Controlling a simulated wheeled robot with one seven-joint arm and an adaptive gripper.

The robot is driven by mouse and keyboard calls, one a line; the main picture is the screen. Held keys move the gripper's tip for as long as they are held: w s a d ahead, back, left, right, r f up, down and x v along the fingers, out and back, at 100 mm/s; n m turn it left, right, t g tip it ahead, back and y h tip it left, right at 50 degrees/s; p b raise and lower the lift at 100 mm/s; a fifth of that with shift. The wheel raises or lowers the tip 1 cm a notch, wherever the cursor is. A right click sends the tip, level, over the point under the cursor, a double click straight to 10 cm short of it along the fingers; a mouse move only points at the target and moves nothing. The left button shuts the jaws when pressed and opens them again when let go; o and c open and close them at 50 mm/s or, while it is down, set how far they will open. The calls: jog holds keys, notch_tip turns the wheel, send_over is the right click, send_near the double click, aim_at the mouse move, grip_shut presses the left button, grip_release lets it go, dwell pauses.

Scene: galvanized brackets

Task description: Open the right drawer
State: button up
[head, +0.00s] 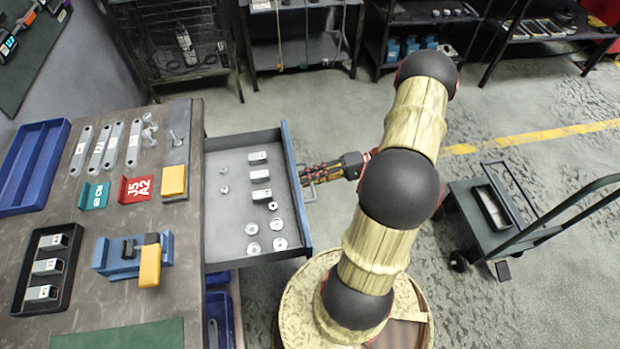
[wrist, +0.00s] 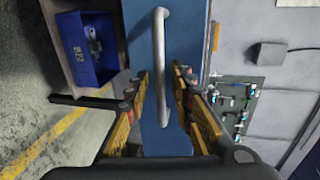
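The drawer (head: 230,210) is pulled out from the right side of the workbench and stands open, with its blue front (head: 294,190) facing my arm. Its bar handle (head: 309,190) is grey. My gripper (head: 312,177) is at the handle in the head view. In the wrist view, the handle (wrist: 161,60) runs lengthwise between the fingers of my gripper (wrist: 163,95), with the blue drawer front (wrist: 190,45) behind it. The fingers are spread, one on either side of the handle, and gaps show between them and the bar.
Square metal pieces and several round washers lie in the drawer. The workbench (head: 90,235) carries brackets, a black tray (head: 72,278), a blue bin (head: 60,135) and a blue clamp fixture (head: 122,268). A cart (head: 485,235) stands at right. Shelves line the back. Floor between drawer and shelves is clear.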

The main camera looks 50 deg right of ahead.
jog(key=shift+s+d, duration=0.1)
jog(key=v, duration=1.2)
dwell(0.4)
